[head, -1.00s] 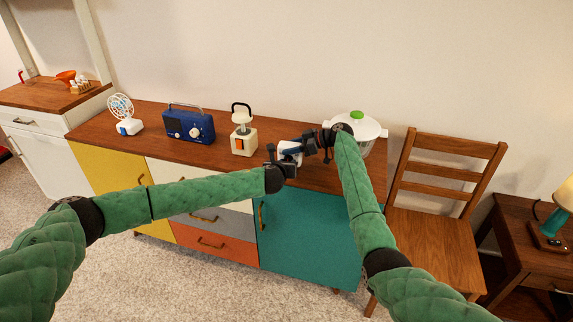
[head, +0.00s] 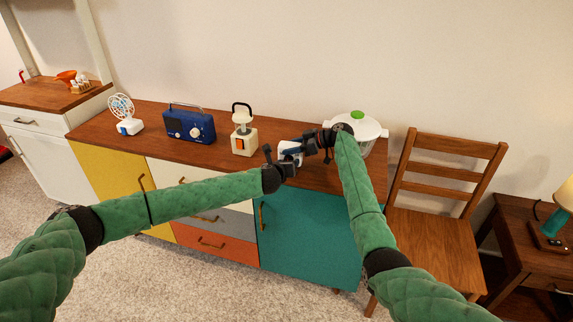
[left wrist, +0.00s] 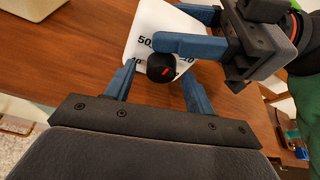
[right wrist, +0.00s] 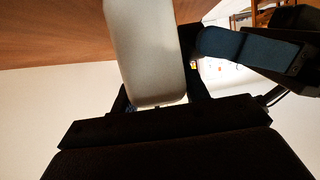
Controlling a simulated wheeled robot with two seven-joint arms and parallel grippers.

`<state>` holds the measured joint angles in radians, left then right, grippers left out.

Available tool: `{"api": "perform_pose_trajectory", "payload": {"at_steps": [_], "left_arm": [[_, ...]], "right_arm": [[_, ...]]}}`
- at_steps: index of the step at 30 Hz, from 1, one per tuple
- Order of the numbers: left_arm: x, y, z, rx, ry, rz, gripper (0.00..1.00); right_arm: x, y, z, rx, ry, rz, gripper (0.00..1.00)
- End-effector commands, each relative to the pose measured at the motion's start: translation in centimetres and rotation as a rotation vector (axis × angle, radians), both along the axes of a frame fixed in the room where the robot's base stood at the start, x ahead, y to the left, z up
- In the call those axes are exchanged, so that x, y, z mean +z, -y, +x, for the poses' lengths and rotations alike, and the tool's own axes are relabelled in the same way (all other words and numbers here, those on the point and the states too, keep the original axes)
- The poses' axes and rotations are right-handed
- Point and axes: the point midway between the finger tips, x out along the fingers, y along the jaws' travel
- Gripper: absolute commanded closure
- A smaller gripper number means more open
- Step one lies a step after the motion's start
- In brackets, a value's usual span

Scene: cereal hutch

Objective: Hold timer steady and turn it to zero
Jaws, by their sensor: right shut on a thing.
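The timer (head: 290,149) is a white block on the wooden counter. In the left wrist view its pale numbered face (left wrist: 150,28) carries a black knob (left wrist: 160,68) with a red mark. My right gripper (head: 303,146) is shut on the timer's body, and one blue finger crosses the face. In the right wrist view the timer's body (right wrist: 145,50) sits between its dark fingers. My left gripper (head: 283,166) is at the timer's front. Its blue fingers are apart, one on each side of the knob, with gaps visible. Part of the face is hidden.
A cream lantern (head: 243,138), a blue radio (head: 188,125) and a white fan (head: 125,115) stand left along the counter. A white pot (head: 366,128) with a green-knobbed lid stands close behind my right gripper. A wooden chair (head: 440,215) is to the right.

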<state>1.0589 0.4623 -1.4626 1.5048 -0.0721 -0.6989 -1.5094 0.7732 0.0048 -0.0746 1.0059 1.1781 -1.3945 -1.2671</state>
Motion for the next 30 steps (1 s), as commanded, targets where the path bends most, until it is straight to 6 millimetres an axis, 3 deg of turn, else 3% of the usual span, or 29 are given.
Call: {"api": "perform_pose_trajectory", "payload": {"at_steps": [11,24,30], "left_arm": [[0.4,-0.5,-1.1,0.0,0.0,0.0,0.46],[3.2,-3.1,-8.1,0.0,-0.001,-0.001,0.46],[3.9,-3.8,-10.0,0.0,-0.001,-0.001,0.46]], "right_arm": [[0.0,0.0,0.0,0.0,0.0,0.0,0.82],[0.0,0.0,0.0,0.0,0.0,0.0,0.82],[0.0,0.0,0.0,0.0,0.0,0.0,0.82]]}}
